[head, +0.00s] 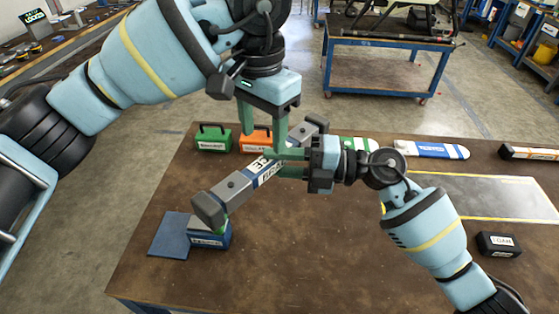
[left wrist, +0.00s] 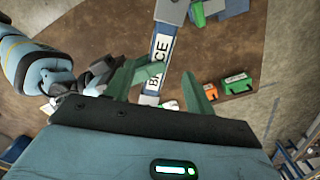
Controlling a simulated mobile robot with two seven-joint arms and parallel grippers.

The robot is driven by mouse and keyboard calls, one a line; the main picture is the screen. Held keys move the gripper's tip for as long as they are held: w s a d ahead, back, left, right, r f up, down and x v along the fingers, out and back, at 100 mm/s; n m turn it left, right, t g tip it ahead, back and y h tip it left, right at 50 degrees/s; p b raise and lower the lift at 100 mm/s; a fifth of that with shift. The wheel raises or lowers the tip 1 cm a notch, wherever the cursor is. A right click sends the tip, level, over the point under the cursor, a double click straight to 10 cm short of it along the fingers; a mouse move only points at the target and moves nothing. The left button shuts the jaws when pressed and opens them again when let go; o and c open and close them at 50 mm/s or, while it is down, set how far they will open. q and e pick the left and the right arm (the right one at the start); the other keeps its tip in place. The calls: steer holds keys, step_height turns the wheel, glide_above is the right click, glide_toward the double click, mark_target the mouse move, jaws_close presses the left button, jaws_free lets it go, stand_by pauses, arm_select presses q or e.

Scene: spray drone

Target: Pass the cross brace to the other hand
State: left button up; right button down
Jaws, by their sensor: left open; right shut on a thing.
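The cross brace (head: 236,188) is a long bar with dark grey ends and a white-and-blue labelled middle, held tilted above the table. My right gripper (head: 280,162) is shut on its middle from the right. My left gripper (head: 267,142) is above the brace, pointing down with its green fingers apart. In the left wrist view, the brace (left wrist: 162,45) runs between the open left fingers (left wrist: 163,85), its label partly hidden by a green finger of my right gripper. Whether the left fingers touch the brace cannot be told.
On the brown table (head: 330,255) are a green case (head: 213,139), an orange case (head: 256,139), a blue-and-white item (head: 432,149), a small black box (head: 497,244), and a blue box (head: 209,238) below the brace by a blue mat (head: 168,236). The table's front middle is clear.

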mark_target(265, 161)
arm_select(q)
steer(key=shift+r, duration=2.25)
steer(key=shift+f, duration=0.1)
